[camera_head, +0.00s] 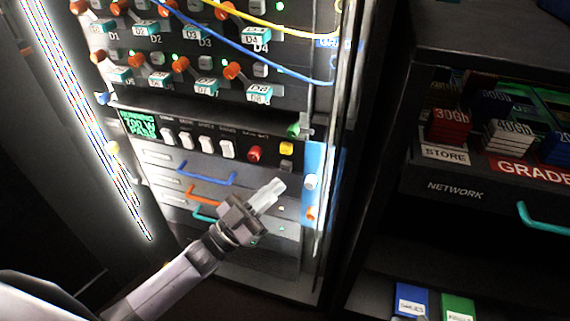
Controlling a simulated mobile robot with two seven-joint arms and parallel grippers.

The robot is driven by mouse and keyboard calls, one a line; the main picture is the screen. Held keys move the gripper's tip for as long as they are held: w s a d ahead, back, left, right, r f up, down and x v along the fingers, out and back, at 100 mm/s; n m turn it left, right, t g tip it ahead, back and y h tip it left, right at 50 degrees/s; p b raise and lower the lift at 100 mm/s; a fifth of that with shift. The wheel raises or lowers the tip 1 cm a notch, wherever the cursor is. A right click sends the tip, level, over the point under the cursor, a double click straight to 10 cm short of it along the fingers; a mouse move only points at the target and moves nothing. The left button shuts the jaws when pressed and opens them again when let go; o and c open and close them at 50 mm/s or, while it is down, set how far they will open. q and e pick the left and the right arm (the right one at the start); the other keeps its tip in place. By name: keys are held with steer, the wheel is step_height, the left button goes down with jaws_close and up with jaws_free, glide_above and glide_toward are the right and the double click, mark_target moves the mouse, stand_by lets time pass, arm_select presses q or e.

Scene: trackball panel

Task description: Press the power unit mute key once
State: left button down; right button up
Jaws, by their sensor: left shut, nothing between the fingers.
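The power unit panel (240,135) is a dark strip in the middle of the rack, with a green-lit display (138,125) at its left end. It carries several white switches (206,146), a red knob (254,153) and a yellow key (286,148) at the right. The small labels are too blurred to read, so I cannot tell which is the mute key. My left gripper (278,186) is shut and empty. In the picture its tip is below the yellow key, in front of the drawers. A gap shows between tip and key. My right gripper is not in view.
Drawers with blue (207,176), orange and teal handles lie below the panel. Above are rows of orange-capped levers (181,65) and hanging blue and yellow cables (275,30). A glass-like door edge (325,170) stands right of the panel. A shelf unit (455,190) is further right.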

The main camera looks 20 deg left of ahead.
arm_select(q)
steer(key=s+p, duration=0.1)
steer(key=s, duration=0.2)
steer(key=shift+a, duration=0.1)
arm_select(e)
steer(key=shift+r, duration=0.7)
arm_select(q)
steer(key=s+a+f+n+g+y, duration=0.3)
steer(key=s+f+n+g+y, duration=0.45)
steer(key=s+f+y, duration=0.55)
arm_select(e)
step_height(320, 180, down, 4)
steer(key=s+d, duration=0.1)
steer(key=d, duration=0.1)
arm_select(q)
step_height(320, 180, up, 15)
steer(key=s+a+p, duration=0.2)
steer(key=p, duration=1.8)
steer(key=shift+s+a+r+n, duration=0.15)
steer(key=shift+a+r+n, duration=0.05)
steer(key=shift+a+n, duration=0.15)
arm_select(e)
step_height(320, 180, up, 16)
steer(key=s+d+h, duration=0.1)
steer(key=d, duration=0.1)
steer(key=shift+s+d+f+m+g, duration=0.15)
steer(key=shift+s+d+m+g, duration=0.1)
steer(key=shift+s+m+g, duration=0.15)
